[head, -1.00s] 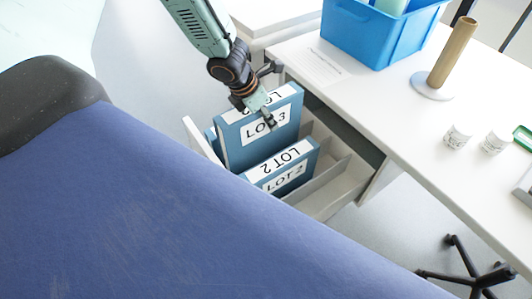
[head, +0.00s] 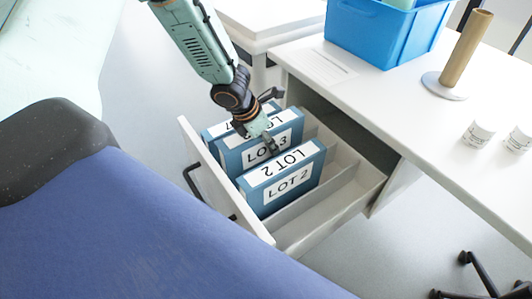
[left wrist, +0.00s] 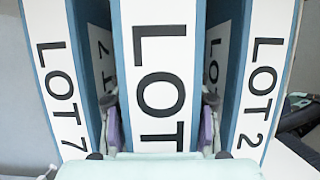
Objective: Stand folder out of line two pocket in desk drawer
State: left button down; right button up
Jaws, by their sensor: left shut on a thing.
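My left gripper (head: 271,147) is shut on the blue LOT 3 folder (head: 288,134), gripping its spine from above. In the left wrist view the gripper (left wrist: 160,125) has a finger on each side of this folder's white label (left wrist: 158,60). The folder stands upright in the open desk drawer (head: 225,192), between the LOT 2 folder (head: 292,187) in front and another folder (head: 209,141) behind. The left wrist view shows that one as LOT 7 (left wrist: 57,80), with LOT 2 (left wrist: 262,80) on the other side. The LOT 3 folder's bottom edge is hidden. My right gripper is out of view.
Empty divided pockets (head: 330,210) lie right of LOT 2 in the drawer. The white desk (head: 400,100) carries a blue bin (head: 370,35), a paper sheet (head: 322,66), a brown post on a round base (head: 467,50) and small white containers (head: 478,134).

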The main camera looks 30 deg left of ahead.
pick_arm(q)
jog(key=shift+f+b, duration=1.75)
jog(key=shift+f, duration=0.1)
jog(key=c, duration=0.7)
grip_release()
jog(key=shift+f, duration=0.1)
jog(key=shift+o, duration=0.2)
jog(key=shift+r, duration=0.45)
jog(key=p+v, duration=0.7)
jog(key=v, duration=0.2)
jog(key=shift+s+a+r, duration=0.1)
jog(key=shift+s+r, duration=0.1)
jog(key=shift+r, duration=0.15)
jog(key=shift+p+v, duration=0.6)
jog(key=shift+v, duration=0.2)
